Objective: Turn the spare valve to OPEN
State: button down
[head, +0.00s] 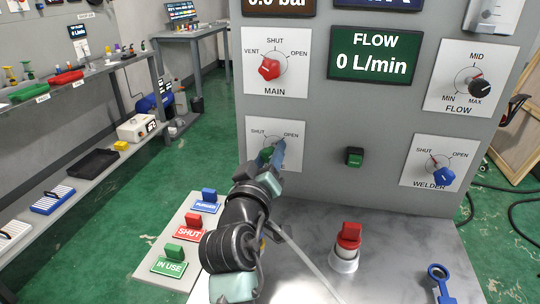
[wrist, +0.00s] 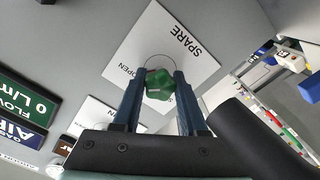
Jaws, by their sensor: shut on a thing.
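The spare valve is a green knob (head: 266,154) on a white plate (head: 297,162) low on the left of the grey panel, marked SHUT and OPEN. My gripper (head: 276,152) covers part of it in the head view. In the wrist view the green knob (wrist: 159,84) sits between my two blue fingers, in front of the plate (wrist: 192,73) lettered SPARE and OPEN. My gripper (wrist: 158,94) is shut on the knob. I cannot tell where the knob's pointer stands.
The red main valve (head: 269,68) is above, the blue welder valve (head: 444,176) to the right, and a green button (head: 354,157) between. A red-topped knob (head: 348,237) and a blue wrench-shaped piece (head: 439,280) are on the bench. Labelled blocks (head: 186,226) are at left.

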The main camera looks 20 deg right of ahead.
jog(key=shift+c, duration=2.2)
grip_release()
jog(key=shift+s, duration=0.1)
jog(key=v, duration=1.3)
jog(key=s+a+r+m+t+y, duration=0.1)
jog(key=a+r+t+y, duration=0.2)
jog(key=r, duration=0.7)
jog(key=s+a+r+t+y, duration=0.1)
jog(key=a+r+t, duration=0.3)
jog(key=r, duration=0.6)
jog(key=s+a+r+n+t+y+p, duration=0.1)
jog(key=s+a+r+t+y, duration=0.15)
jog(key=s+r, duration=0.35)
jog(key=s+a+r+t+y, duration=0.2)
jog(key=s+r+t+y, duration=0.15)
jog(key=r, duration=0.55)
notch_tip(320, 180, up, 15)
jog(key=p, duration=1.6)
jog(key=shift+w+f+g, duration=0.25)
jog(key=shift+w+g, duration=0.05)
jog(key=shift+w, duration=0.1)
